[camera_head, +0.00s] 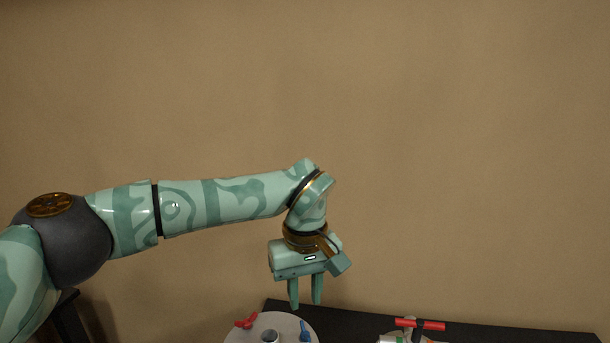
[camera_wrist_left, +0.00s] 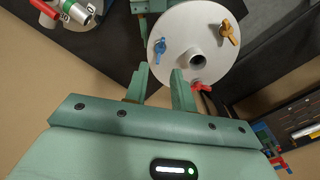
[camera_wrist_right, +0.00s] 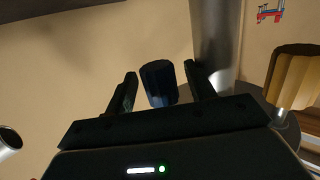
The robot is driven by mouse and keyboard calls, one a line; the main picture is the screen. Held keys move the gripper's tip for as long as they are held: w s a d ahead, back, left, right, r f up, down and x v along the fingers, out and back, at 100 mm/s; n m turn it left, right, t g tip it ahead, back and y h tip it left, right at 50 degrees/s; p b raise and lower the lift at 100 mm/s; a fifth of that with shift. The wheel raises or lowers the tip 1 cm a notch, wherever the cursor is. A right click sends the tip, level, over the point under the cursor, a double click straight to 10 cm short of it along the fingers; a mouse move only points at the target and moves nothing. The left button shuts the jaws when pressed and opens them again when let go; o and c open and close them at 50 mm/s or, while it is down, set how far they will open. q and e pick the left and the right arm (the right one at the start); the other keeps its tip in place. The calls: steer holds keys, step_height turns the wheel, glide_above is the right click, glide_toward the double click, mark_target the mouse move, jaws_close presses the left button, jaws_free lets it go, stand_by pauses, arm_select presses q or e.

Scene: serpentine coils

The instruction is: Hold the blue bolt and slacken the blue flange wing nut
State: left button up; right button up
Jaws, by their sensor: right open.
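A pale round flange (camera_head: 240,336) shows at the bottom edge of the head view, with a central pipe (camera_head: 270,337). The blue wing nut (camera_head: 305,332) is at its right side; it also shows in the left wrist view (camera_wrist_left: 160,46). My left gripper (camera_head: 305,304) points down above the flange. It is open and empty, and its fingertips (camera_wrist_left: 159,70) are apart from the blue wing nut. In the dark right wrist view, the blue bolt (camera_wrist_right: 158,82) stands between the open fingers of my right gripper (camera_wrist_right: 161,76). Contact cannot be told.
A red wing nut (camera_wrist_left: 197,85) and an orange one (camera_wrist_left: 229,33) sit on the same flange. A red-handled valve (camera_head: 420,324) stands to the right on the dark table (camera_head: 510,336). A grey pipe (camera_wrist_right: 214,40) rises beside my right gripper, and a ribbed brass-coloured part (camera_wrist_right: 295,78) is further right.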

mark_target(305, 328)
steer(key=c, duration=1)
arm_select(q)
steer(key=shift+f, duration=3.5)
jaws_close()
